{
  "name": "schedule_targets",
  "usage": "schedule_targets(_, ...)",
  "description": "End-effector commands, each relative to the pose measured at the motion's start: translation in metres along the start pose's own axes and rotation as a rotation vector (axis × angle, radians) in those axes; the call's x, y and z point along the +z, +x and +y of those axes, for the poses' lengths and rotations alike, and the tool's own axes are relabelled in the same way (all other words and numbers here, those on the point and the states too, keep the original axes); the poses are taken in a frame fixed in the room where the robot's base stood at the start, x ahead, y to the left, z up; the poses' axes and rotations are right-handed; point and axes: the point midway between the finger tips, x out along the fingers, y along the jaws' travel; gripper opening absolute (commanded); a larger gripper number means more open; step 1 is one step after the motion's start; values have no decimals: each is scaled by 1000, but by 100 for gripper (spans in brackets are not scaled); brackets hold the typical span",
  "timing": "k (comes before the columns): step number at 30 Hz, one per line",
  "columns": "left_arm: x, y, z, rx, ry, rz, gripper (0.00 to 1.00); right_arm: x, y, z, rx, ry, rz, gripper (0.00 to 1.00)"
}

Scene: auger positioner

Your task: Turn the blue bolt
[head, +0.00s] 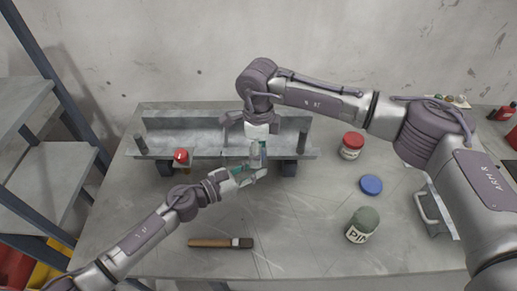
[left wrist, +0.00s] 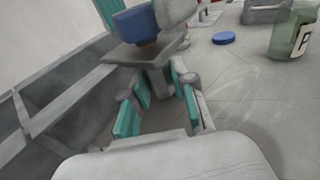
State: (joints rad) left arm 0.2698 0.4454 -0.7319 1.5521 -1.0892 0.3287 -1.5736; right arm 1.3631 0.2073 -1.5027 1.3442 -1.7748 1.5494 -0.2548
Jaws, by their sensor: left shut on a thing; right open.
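The blue bolt (left wrist: 137,25) shows in the left wrist view, standing above a flat grey plate (left wrist: 145,50) on a grey post (left wrist: 160,82). I cannot make out the bolt in the head view, where my right gripper covers that area. My left gripper (head: 251,174) is at the front of the metal trough (head: 195,142); its teal-padded fingers also show in the left wrist view (left wrist: 162,110), shut around the grey post below the plate. My right gripper (head: 256,150) points down from above, open, just over the left one. Whether it touches the bolt is hidden.
A red-topped bolt (head: 181,156) stands at the trough's left part. A brush (head: 220,242) lies in front. A red-lidded jar (head: 351,146), a blue lid (head: 371,185) and a green-topped jar (head: 362,225) stand at the right.

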Motion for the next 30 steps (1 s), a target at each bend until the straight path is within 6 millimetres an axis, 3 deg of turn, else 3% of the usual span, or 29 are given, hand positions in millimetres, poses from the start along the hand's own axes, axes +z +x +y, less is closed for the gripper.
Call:
schedule_targets(1,0,0,0,1,0,0,0,0,0,0,0,0,0,56)
schedule_targets(11,0,0,0,1,0,0,0,0,0,0,0,0,0,1)
schedule_targets(20,0,0,0,1,0,0,0,0,-1,0,0,36,-1,1)
schedule_targets(30,0,0,0,1,0,0,0,0,-1,0,0,253,-1,1)
